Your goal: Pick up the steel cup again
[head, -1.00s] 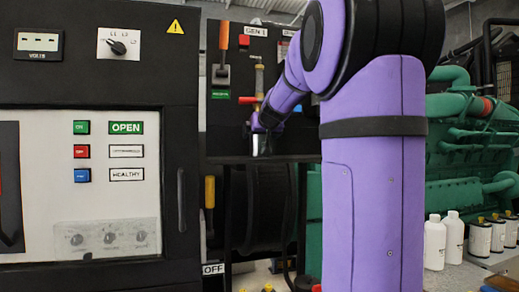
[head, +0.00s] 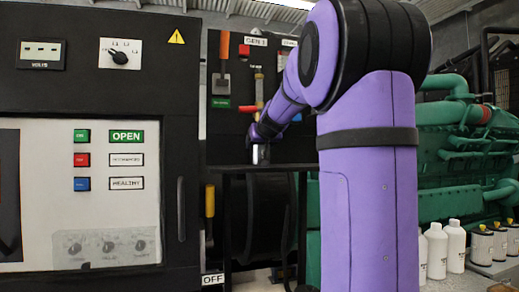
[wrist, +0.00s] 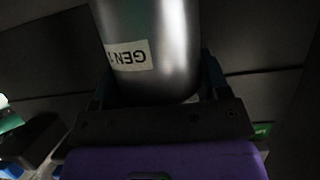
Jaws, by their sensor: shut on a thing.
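The steel cup (wrist: 165,45) fills the upper middle of the wrist view. It is a smooth grey cylinder with a white "GEN 1" label that reads upside down there. My gripper (wrist: 155,80) is shut on it, with a dark finger on each side. In the head view the cup (head: 261,155) is small and upright below my gripper (head: 258,136), just above the level of the black stand's top edge. I cannot tell whether it touches the stand. Its far side is hidden.
The black stand (head: 240,169) is under my gripper. A control panel (head: 105,190) fills the left, and a switch board (head: 222,60) is behind my gripper. A green engine (head: 465,150) and white bottles (head: 437,250) are at the right.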

